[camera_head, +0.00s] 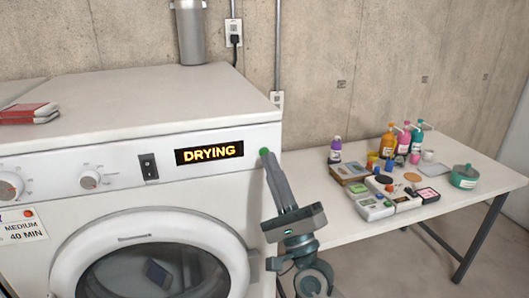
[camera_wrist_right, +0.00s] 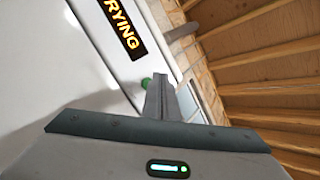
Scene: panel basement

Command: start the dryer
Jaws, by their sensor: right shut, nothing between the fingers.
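The white dryer (camera_head: 130,115) stands at the left in the head view, and its lit display (camera_head: 209,153) reads "DRYING". A green button (camera_head: 264,151) sits on the panel right of the display; it also shows in the wrist view (camera_wrist_right: 146,83). My right gripper (camera_head: 268,160) is shut and empty, its fingertips right at the green button; I cannot tell whether they touch it. The fingers also show in the wrist view (camera_wrist_right: 160,84). The round door (camera_head: 150,222) looks closed, with something dim behind its glass. My left gripper is out of view.
Dials (camera_head: 89,180) and a black rocker switch (camera_head: 148,166) are on the panel. A label (camera_head: 22,226) reads "MEDIUM 40 MIN". A white table (camera_head: 345,222) at the right holds bottles and small boxes.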

